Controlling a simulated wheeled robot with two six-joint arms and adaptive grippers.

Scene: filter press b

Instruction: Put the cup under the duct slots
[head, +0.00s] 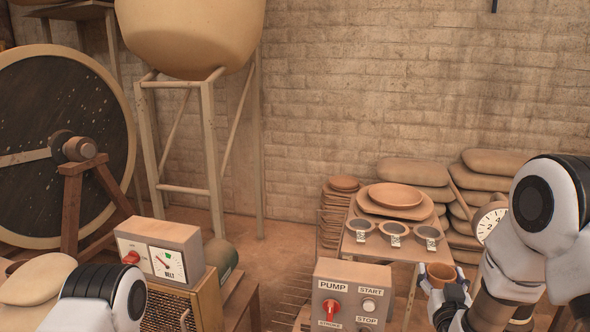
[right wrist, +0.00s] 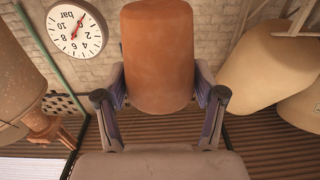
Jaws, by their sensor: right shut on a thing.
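A small terracotta cup (head: 441,271) is held in my right gripper (head: 443,283), near the right side of the head view. In the right wrist view the cup (right wrist: 157,50) fills the space between the two fingers of the gripper (right wrist: 159,88), with one finger against each side. The cup looks upright in the head view, and its rim shows above the fingers. My left arm shows at the lower left, but its gripper is out of view. I cannot pick out the duct slots with certainty in either view.
A PUMP control box (head: 350,294) stands left of my right gripper. Behind it a small table (head: 352,247) bears dark-topped bowls and stacked plates. Filled sacks (head: 413,173) lie by the wall. A BELT box (head: 160,250) stands left. A dial gauge (right wrist: 76,30) shows in the wrist view.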

